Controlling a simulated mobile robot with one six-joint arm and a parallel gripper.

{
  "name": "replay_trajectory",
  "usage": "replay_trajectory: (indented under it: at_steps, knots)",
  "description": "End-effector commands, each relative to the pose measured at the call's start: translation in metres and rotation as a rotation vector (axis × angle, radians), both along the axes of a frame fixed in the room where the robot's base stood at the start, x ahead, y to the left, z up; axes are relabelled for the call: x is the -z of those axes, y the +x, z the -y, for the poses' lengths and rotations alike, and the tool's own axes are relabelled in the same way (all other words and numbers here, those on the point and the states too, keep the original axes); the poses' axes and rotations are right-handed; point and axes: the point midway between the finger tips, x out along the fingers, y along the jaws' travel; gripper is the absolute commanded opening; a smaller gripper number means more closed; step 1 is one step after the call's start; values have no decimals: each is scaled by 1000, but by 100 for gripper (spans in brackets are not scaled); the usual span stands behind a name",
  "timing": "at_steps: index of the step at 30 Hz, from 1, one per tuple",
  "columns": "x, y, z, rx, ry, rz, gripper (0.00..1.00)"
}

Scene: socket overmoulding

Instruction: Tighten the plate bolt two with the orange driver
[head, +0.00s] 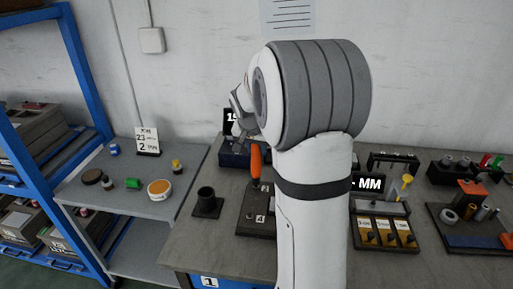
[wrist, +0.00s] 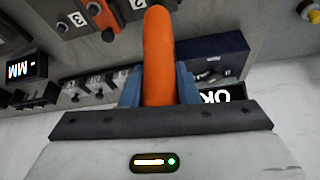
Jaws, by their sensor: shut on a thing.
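The orange driver (head: 256,160) is upright in the head view, above a dark plate (head: 246,226) with a small label reading 4. In the wrist view my gripper (wrist: 158,88) has its two blue fingers shut on the driver's orange handle (wrist: 158,45). In the head view my gripper (head: 243,128) is mostly hidden behind my own arm. The driver's tip and any bolt beneath it cannot be made out.
A black cylinder on a base (head: 207,203) stands left of the plate. Yellow-fronted bins (head: 388,232) and a tray of coloured parts (head: 475,235) are to the right. A grey side bench (head: 128,200) holds small round items. A screen reading OK (wrist: 222,95) shows in the wrist view.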

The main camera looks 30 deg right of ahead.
Motion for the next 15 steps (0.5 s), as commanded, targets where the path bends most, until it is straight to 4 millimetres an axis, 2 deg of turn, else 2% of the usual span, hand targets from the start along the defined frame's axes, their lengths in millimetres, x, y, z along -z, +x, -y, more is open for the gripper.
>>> replay_trajectory:
  at_steps: [15]
  knots:
    - [6,0,0,0,-1,2,0]
